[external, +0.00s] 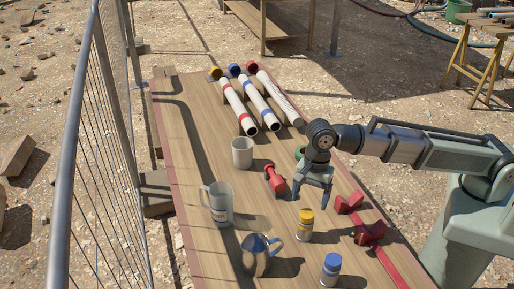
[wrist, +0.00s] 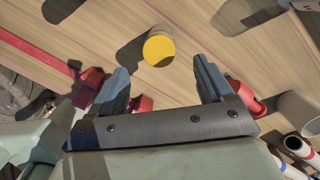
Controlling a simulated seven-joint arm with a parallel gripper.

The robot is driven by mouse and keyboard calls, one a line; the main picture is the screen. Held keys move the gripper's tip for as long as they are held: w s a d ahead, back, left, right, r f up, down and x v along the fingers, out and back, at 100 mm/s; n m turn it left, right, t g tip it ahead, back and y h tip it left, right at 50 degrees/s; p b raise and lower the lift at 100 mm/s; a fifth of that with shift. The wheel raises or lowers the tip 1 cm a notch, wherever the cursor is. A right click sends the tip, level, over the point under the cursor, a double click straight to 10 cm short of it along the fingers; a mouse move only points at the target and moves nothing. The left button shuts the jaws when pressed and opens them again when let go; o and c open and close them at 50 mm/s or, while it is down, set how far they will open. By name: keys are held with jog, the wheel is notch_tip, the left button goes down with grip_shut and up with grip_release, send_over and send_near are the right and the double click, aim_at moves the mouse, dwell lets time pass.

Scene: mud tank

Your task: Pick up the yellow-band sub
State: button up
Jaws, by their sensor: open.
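The yellow-band sub (external: 305,226) is a short upright cylinder with a yellow top, standing on the wooden table (external: 190,150). In the wrist view its round yellow top (wrist: 159,48) shows from above, just beyond and between my fingertips. My gripper (external: 313,193) is open and empty, pointing down, above and a little behind the sub in the external view. The fingers also show apart in the wrist view (wrist: 163,68). A similar sub with a blue top (external: 331,270) stands nearer the front edge of the picture.
A red tool (external: 275,180) lies left of my gripper; red clamps (external: 370,233) on a red bar are to the right. A metal jug (external: 257,255), a clear mug (external: 218,204) and a pale cup (external: 242,153) stand left. Banded tubes (external: 238,106) lie at the back.

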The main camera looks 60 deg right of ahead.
aim_at(305, 224)
jog(key=shift+a+f, duration=0.25)
jog(key=shift+f, duration=1.5)
jog(key=shift+a+f, duration=0.25)
jog(key=shift+f, duration=1.5)
jog(key=shift+a+f, duration=0.25)
jog(key=shift+f, duration=1.5)
jog(key=c, duration=1.3)
jog(key=shift+c, duration=0.5)
jog(key=shift+r, duration=0.15)
